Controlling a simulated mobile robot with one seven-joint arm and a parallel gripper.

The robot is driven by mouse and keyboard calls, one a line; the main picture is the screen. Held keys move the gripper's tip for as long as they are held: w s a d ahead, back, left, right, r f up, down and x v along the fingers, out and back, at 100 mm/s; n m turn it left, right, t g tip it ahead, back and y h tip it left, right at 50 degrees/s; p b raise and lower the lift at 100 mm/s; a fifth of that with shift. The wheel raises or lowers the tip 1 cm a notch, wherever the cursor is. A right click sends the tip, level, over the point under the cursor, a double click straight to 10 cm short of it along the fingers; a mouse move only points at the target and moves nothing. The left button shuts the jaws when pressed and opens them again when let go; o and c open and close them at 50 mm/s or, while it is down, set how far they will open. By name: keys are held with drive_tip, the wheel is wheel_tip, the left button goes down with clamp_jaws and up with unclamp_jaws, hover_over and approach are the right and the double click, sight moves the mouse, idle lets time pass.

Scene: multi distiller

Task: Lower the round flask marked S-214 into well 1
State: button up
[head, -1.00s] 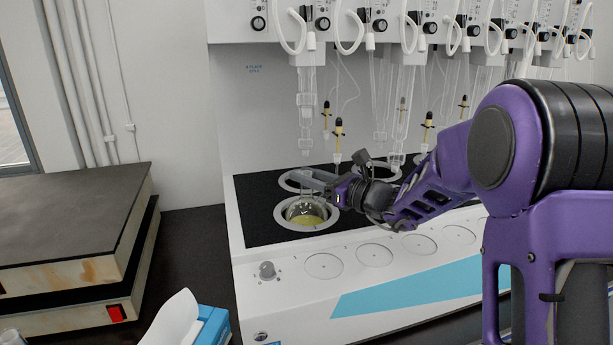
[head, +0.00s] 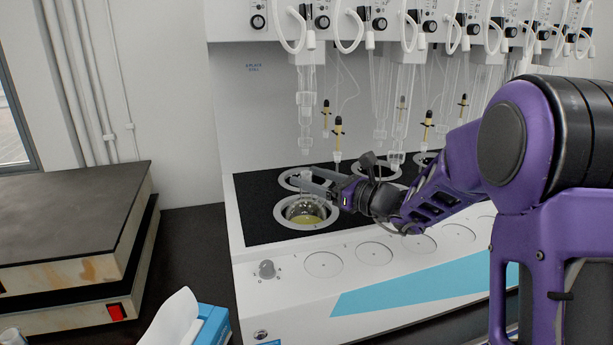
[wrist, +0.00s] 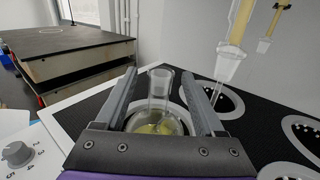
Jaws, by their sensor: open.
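A clear round flask (head: 305,213) with yellowish liquid sits down inside the front-left ringed well (head: 283,222) of the black-topped heating unit. In the wrist view the flask's neck (wrist: 160,88) stands upright between my two fingers, and its body (wrist: 155,126) lies below them in the well. My gripper (head: 310,182) is open, with one finger on each side of the neck and gaps visible. No S-214 marking can be read on the flask, and the well's number is not legible.
Glass tubes (head: 305,100) hang above the back wells. Small black-capped droppers (head: 338,135) hang close behind my gripper. A control knob (head: 267,269) is on the front panel. A dark-topped box (head: 70,215) stands left; a tissue box (head: 212,325) is at the front.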

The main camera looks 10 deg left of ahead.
drive_tip(key=v, duration=1.6)
drive_tip(key=shift+p, duration=0.45)
